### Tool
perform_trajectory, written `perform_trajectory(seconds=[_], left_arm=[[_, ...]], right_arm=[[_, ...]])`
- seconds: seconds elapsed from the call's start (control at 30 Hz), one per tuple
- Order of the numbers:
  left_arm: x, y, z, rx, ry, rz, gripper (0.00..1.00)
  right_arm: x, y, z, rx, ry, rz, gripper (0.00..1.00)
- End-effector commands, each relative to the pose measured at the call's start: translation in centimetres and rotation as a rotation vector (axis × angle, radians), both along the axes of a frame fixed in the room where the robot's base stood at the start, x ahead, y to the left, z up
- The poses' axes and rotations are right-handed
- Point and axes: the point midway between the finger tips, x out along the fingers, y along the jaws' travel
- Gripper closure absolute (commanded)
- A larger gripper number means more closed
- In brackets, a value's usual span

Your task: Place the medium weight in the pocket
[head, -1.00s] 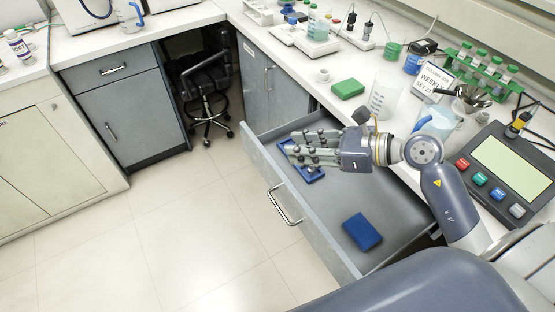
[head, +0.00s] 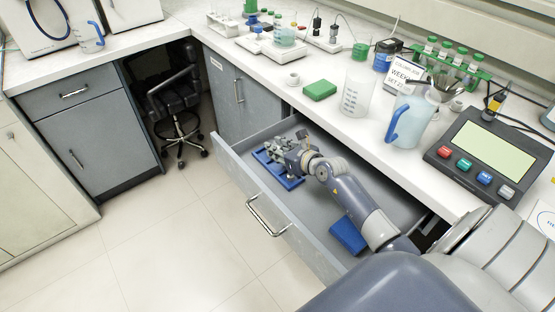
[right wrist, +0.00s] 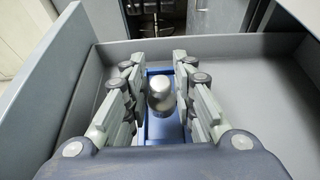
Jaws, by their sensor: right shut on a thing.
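My right gripper (head: 279,157) reaches down into the open drawer, over the blue tray (head: 292,184). In the right wrist view its fingers (right wrist: 160,95) are closed around a silvery metal weight with a rounded knob (right wrist: 159,86), which I take as the medium weight. The weight is over or in the blue tray, which shows behind it in that view (right wrist: 155,70). I cannot tell whether its base touches the tray. The pocket is hidden by the gripper and the weight. My left gripper is not in view.
The drawer's front wall (head: 262,195) and side walls surround the gripper. A dark blue block (head: 348,236) lies nearer in the drawer, partly behind my arm. A beaker (head: 356,92), a blue-handled jug (head: 408,122) and a green block (head: 320,91) stand on the counter.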

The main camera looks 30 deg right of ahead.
Motion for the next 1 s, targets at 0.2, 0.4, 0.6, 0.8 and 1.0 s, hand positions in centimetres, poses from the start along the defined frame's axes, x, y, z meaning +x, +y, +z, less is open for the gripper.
perform_trajectory(seconds=[0.2,0.4,0.6,0.8,1.0], left_arm=[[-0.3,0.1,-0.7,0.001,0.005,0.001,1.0],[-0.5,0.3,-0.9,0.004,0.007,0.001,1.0],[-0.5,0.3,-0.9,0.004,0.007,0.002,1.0],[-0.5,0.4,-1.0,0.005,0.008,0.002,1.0],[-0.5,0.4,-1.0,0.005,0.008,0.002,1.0]], right_arm=[[0.0,-0.1,-2.8,-0.002,0.001,0.0,1.0],[0.0,-0.1,-4.1,-0.002,-0.002,0.0,1.0],[0.0,0.0,-4.0,-0.002,-0.002,0.0,1.0],[0.0,0.0,-4.4,-0.002,-0.001,0.001,0.6],[0.0,0.0,-4.4,-0.001,0.0,0.0,0.55]])
